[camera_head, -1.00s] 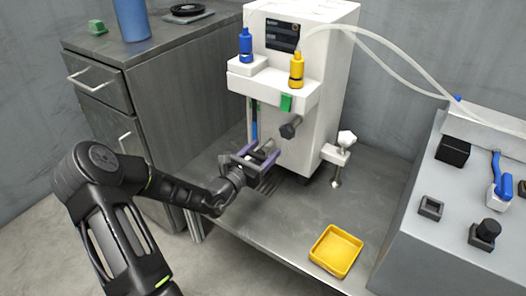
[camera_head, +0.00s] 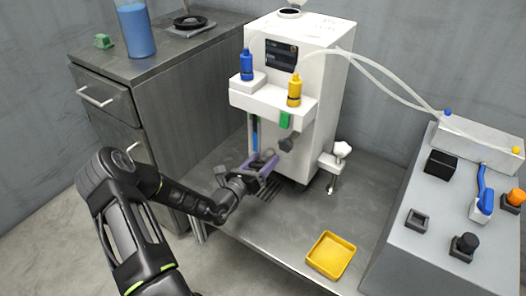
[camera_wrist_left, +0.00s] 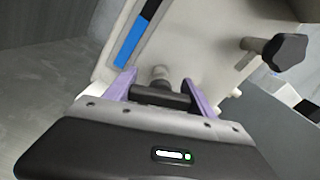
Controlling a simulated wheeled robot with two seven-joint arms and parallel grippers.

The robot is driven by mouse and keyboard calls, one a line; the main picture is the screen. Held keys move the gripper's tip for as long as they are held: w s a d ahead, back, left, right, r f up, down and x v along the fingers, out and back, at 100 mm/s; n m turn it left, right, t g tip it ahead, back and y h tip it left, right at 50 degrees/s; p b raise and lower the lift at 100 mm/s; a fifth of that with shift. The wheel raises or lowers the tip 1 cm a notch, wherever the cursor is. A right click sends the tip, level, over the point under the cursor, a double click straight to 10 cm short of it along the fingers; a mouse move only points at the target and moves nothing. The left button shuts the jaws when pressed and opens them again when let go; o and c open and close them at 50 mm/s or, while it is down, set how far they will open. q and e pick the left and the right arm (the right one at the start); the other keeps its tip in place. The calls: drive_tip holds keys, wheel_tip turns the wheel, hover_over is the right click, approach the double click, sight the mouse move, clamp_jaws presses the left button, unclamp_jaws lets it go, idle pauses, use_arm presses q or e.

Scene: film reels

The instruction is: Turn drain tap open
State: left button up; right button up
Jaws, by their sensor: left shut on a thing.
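The drain tap, a dark crossbar handle (camera_wrist_left: 162,96) on a short grey stem, sticks out of the white machine's front in the left wrist view. My left gripper (camera_wrist_left: 163,88) has its purple fingers at the two ends of this handle and is shut on it. In the head view my left gripper (camera_head: 265,165) is low at the front of the white machine (camera_head: 318,110), and it mostly hides the tap. My right gripper is not in view.
A dark knob (camera_head: 287,143) juts out just right of the gripper; it also shows in the wrist view (camera_wrist_left: 284,51). A yellow tray (camera_head: 330,256) lies on the metal bench. A white clamp-like part (camera_head: 336,158) stands at the machine's right side. A grey control console (camera_head: 425,240) stands farther right.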

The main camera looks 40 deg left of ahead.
sight(256, 168)
use_arm(q)
drive_tip(key=n+p, duration=0.2)
drive_tip(key=p, duration=0.1)
drive_tip(key=n+p, duration=0.3)
drive_tip(key=shift+r+n, duration=0.2)
drive_tip(key=shift+n, duration=0.1)
drive_tip(key=n+p, duration=0.2)
drive_tip(key=n, duration=0.1)
drive_tip(key=shift+f+n, duration=0.1)
drive_tip(key=shift+n, duration=0.2)
drive_tip(key=n+p, duration=0.1)
drive_tip(key=n, duration=0.3)
drive_tip(key=shift+f+p, duration=0.1)
drive_tip(key=shift+p, duration=0.3)
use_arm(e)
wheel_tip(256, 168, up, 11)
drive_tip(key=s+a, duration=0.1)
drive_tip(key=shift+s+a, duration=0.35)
use_arm(q)
drive_tip(key=shift+n, duration=0.3)
drive_tip(key=o, duration=1.4)
drive_tip(key=s+p, duration=0.1)
drive_tip(key=s, duration=0.6)
drive_tip(key=shift+s, duration=0.4)
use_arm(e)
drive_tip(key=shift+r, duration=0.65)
